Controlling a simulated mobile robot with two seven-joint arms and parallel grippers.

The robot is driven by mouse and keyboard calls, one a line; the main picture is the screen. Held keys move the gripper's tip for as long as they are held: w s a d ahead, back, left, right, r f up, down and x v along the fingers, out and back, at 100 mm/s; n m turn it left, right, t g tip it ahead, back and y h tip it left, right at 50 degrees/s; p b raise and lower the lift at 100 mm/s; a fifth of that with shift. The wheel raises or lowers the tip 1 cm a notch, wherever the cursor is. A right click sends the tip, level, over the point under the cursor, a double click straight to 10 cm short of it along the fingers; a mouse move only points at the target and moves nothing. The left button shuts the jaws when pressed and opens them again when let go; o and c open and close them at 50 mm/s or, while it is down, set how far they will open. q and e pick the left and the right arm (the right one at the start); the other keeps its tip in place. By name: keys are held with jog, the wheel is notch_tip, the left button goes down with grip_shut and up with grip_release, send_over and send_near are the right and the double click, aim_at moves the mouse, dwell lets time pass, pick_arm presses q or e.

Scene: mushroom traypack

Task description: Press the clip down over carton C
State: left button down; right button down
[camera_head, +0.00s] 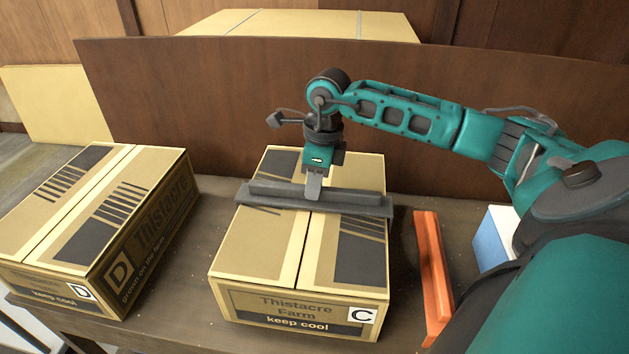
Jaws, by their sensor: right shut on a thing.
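Carton C (260,251) is a closed tan box with dark printed stripes and a white C label on its front. It stands at the middle of the table. The clip, a long dark grey bar (350,202), lies across the carton's top towards its back half. Its ends reach about the carton's side edges; whether it is fully seated cannot be told. My right gripper (312,187) points down from above and is shut on the clip's raised middle rib. My left gripper is not in view.
Carton D (100,262) stands to the left, with bare table (188,275) between the two cartons. An orange bar (434,275) lies just right of carton C. A blue and white box (491,240) is beyond it, partly behind my arm. A brown panel (230,95) rises behind.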

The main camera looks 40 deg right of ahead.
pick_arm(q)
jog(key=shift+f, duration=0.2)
pick_arm(e)
jog(key=shift+f, duration=0.25)
jog(key=c, duration=0.9)
grip_release()
jog(key=shift+c, duration=0.2)
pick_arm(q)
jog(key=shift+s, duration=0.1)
pick_arm(e)
jog(key=r, duration=0.4)
jog(key=shift+s+d+r+p, duration=0.15)
jog(key=shift+d+r+p, duration=0.05)
jog(key=shift+r+p, duration=0.15)
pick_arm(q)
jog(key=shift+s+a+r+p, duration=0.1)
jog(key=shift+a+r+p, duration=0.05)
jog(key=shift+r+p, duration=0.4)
pick_arm(e)
notch_tip(320, 180, up, 8)
jog(key=s, duration=0.1)
jog(key=shift+d, duration=0.3)
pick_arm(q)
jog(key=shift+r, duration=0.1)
